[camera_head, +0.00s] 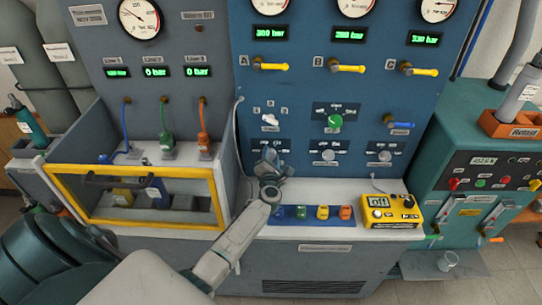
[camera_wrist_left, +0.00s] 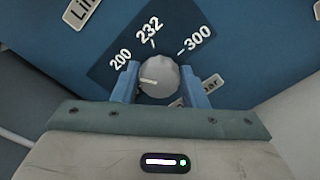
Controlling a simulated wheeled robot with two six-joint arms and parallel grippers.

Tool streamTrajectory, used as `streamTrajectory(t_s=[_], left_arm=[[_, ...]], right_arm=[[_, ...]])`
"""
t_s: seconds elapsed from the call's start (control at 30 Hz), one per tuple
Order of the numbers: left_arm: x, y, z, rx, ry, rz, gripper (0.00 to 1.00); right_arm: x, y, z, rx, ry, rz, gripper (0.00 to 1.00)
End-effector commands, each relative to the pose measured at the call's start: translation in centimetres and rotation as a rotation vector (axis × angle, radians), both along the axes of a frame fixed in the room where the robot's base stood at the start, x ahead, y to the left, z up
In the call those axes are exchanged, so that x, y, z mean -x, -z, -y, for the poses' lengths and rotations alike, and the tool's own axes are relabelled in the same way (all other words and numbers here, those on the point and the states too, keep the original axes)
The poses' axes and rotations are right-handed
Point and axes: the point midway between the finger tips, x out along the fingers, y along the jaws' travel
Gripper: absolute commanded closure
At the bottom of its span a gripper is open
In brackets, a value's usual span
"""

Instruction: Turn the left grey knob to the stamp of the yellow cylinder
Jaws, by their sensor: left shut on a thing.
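The left grey knob (camera_wrist_left: 160,80) is in the left wrist view, on a dark blue scale plate marked 200, 232 and 300. Its white pointer line points left, toward the 200 side. My left gripper (camera_wrist_left: 160,88) has one blue finger on each side of the knob and is shut on it. In the head view my left gripper (camera_head: 269,160) reaches up to the panel and covers this knob. A small yellow cylinder (camera_head: 323,212) stands in the blue tray on the bench; its stamp is too small to read. My right gripper is not in view.
Two more grey knobs (camera_head: 328,155) (camera_head: 385,156) sit to the right, below a green knob (camera_head: 335,121). The blue tray (camera_head: 289,221) also holds other coloured pieces. A yellow meter (camera_head: 391,211) stands right of it. A yellow-framed box (camera_head: 135,224) is at the left.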

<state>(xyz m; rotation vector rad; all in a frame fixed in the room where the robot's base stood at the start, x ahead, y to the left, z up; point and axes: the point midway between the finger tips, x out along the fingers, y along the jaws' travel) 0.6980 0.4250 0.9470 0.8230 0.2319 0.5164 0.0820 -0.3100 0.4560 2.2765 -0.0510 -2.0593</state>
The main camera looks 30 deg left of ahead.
Motion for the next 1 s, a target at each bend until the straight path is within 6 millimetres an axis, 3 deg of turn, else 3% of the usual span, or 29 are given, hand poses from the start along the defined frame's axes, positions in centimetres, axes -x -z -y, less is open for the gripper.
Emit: streamTrajectory(t_s=[0.43,0.47,0.53,0.83,1.0], left_arm=[[0.0,0.1,0.0,-0.005,0.0,-0.005,0.84],[0.0,0.1,0.0,-0.005,0.0,-0.005,0.55],[0.0,0.1,0.0,-0.005,0.0,-0.005,0.41],[0.1,0.1,0.1,-0.005,0.0,-0.003,0.39],[1.4,0.2,0.9,-0.004,0.0,-0.004,0.39]], right_arm=[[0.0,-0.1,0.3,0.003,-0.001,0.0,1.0],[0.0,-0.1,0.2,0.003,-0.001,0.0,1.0],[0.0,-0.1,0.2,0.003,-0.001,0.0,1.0],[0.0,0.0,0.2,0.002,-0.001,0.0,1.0],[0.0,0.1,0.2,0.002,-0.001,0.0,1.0]])
